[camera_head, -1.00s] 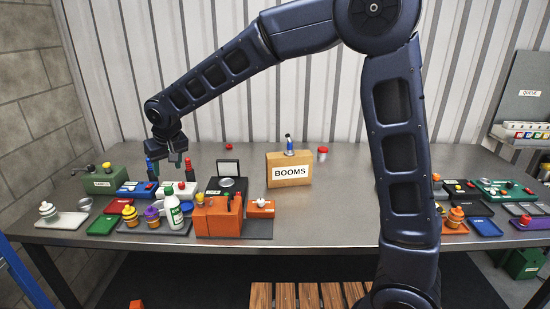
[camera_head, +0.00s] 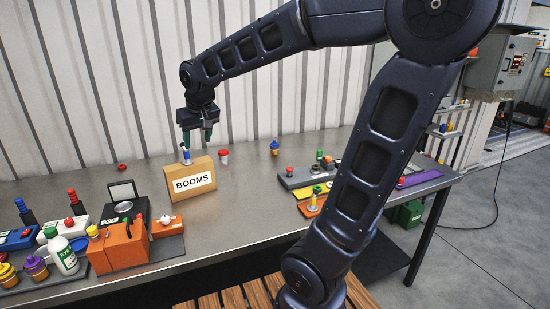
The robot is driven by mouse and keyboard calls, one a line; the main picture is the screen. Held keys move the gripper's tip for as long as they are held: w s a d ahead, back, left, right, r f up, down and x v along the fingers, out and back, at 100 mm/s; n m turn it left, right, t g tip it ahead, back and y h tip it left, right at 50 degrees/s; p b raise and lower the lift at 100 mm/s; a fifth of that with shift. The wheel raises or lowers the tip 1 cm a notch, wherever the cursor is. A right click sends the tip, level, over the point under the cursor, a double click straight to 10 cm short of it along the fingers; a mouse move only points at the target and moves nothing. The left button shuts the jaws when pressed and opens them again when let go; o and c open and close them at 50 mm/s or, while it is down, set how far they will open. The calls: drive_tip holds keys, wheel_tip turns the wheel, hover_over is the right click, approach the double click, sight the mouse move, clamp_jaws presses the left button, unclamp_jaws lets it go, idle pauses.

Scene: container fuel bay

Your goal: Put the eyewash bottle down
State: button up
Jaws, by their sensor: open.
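A white bottle with a green label (camera_head: 64,255) stands upright at the left front of the bench, beside purple and yellow-orange pots; its label is too small to read, but it looks like the eyewash bottle. My gripper (camera_head: 197,138) points down over the cardboard box marked BOOMS (camera_head: 205,181). Its two greenish fingers are apart with nothing between them. A small blue-and-white item (camera_head: 186,155) stands on the box top, just below the left finger; I cannot tell if they touch.
An orange box (camera_head: 122,246) and a black case with a raised lid (camera_head: 124,209) stand right of the bottle. A red-lidded jar (camera_head: 224,157) is behind the BOOMS box. Bare steel bench (camera_head: 255,185) lies right of that box. Coloured trays crowd the bench's right end.

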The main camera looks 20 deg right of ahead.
drive_tip(key=s+d+f+m, duration=0.2)
drive_tip(key=s+d, duration=0.5)
drive_tip(key=d, duration=0.2)
drive_tip(key=s+d+f+m+h, duration=0.1)
drive_tip(key=s+d, duration=0.6)
drive_tip(key=d, duration=0.3)
drive_tip(key=shift+d+f+m, duration=0.2)
drive_tip(key=shift+f+m, duration=0.2)
